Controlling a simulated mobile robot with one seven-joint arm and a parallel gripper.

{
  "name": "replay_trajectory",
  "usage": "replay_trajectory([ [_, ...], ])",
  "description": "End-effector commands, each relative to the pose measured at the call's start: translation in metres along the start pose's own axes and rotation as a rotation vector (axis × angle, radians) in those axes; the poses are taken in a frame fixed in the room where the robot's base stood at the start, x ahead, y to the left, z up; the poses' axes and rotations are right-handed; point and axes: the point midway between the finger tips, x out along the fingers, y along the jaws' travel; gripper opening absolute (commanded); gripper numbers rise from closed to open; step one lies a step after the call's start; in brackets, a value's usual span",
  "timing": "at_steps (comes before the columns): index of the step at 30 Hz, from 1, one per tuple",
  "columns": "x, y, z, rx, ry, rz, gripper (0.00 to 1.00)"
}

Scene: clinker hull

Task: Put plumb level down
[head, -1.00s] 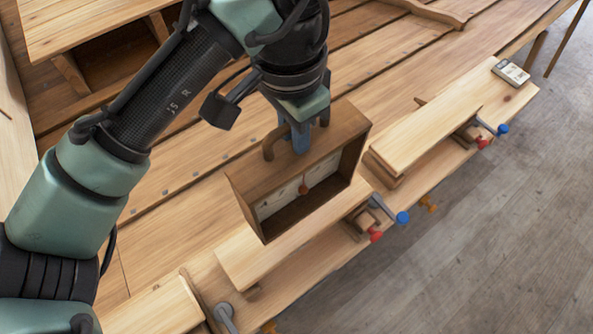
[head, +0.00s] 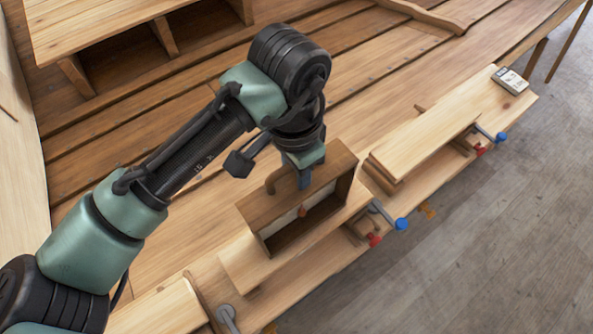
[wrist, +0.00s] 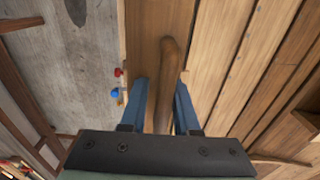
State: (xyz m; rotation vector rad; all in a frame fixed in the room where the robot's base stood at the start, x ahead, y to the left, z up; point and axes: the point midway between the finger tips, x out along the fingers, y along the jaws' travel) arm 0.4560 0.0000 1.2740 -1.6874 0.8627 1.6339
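The plumb level is a brown wooden box frame (head: 333,172) with an open front, a pale inner face, a small orange-brown bob (head: 302,211) and a curved handle on top. It stands upright over a pale plank (head: 242,262) near the bench edge. I cannot tell for sure whether its base touches the plank. My gripper (head: 304,180) is at the top of the frame, pointing down. In the wrist view the handle (wrist: 167,75) runs between the two blue fingers (wrist: 162,108), which look close on both sides of it.
Clamps with blue (head: 402,223) and red (head: 375,240) ends stick out along the bench edge. Another raised plank (head: 425,142) lies to the right, with a small pale device (head: 510,80) beyond it. A compartmented wooden box (head: 120,60) stands at back left.

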Motion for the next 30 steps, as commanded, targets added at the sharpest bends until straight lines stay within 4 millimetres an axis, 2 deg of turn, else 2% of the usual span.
replay_trajectory([
  [1,0.0,0.0,0.0,0.0,0.0,0.0,0.4],
  [2,0.0,0.0,0.0,0.0,0.0,0.0,0.46],
  [3,0.0,0.0,0.0,0.0,-0.001,0.0,0.47],
  [11,-0.002,0.0,0.0,0.0,-0.001,0.0,0.47],
  [16,-0.012,-0.001,-0.001,0.001,0.002,-0.002,0.47],
  [20,-0.033,-0.001,-0.001,0.001,0.003,-0.004,0.47],
  [27,-0.085,-0.001,0.0,0.0,0.0,-0.006,0.47],
  [30,-0.101,0.0,0.0,0.002,-0.001,-0.005,0.47],
])
